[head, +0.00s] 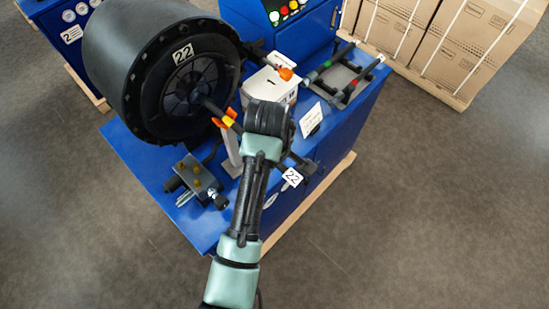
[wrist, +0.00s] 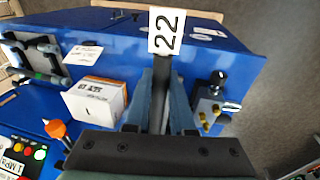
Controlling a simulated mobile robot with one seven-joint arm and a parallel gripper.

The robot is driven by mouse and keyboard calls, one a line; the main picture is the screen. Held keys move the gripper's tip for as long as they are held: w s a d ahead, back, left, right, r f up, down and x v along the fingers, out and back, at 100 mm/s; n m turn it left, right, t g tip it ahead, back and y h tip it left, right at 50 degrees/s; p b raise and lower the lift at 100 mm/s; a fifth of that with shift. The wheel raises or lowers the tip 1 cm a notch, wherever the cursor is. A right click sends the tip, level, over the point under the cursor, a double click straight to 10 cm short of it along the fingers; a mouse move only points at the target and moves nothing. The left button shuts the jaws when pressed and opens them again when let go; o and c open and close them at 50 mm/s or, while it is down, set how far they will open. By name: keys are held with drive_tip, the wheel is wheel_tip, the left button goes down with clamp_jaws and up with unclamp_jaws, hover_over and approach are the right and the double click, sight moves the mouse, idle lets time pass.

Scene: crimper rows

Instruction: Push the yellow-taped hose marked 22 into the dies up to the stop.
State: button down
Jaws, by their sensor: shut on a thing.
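The crimper (head: 120,75) is a large black drum on a blue base, with a plate marked 22 above its round die opening (head: 190,85). The dark hose (head: 236,125) runs from the dies toward my gripper, with a yellow-orange band near the dies. Its far end reaches the opening; how deep it sits I cannot tell. A white tag marked 22 (head: 291,177) hangs at its other end; it also shows in the wrist view (wrist: 166,31). My gripper (wrist: 167,95) is shut on the hose between blue-grey fingers. In the head view my wrist hides the grip.
A white box (head: 270,90) stands behind my gripper, beside a rack (head: 345,75) with coloured marks. A metal block with brass knobs (head: 198,180) sits at the front left of the bench. A grey post stands under the hose. Cartons (head: 445,40) stand at the back right.

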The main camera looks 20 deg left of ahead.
idle(0.3)
drive_tip(key=shift+w+a+b, duration=0.25)
drive_tip(key=shift+w+a, duration=0.2)
drive_tip(key=shift+a, duration=0.85)
drive_tip(key=shift+w+a+b, duration=0.25)
drive_tip(key=shift+w+a, duration=0.2)
drive_tip(key=shift+a, duration=0.8)
drive_tip(key=shift+w+a+b, duration=0.25)
drive_tip(key=shift+w+a, duration=0.2)
drive_tip(key=shift+a, duration=0.85)
drive_tip(key=shift+r, duration=0.25)
drive_tip(key=shift+w+r+p, duration=0.1)
drive_tip(key=shift+r+p, duration=0.6)
drive_tip(key=shift+p, duration=0.25)
drive_tip(key=c, duration=0.7)
unclamp_jaws()
drive_tip(key=shift+f, duration=0.1)
drive_tip(key=shift+o, duration=0.2)
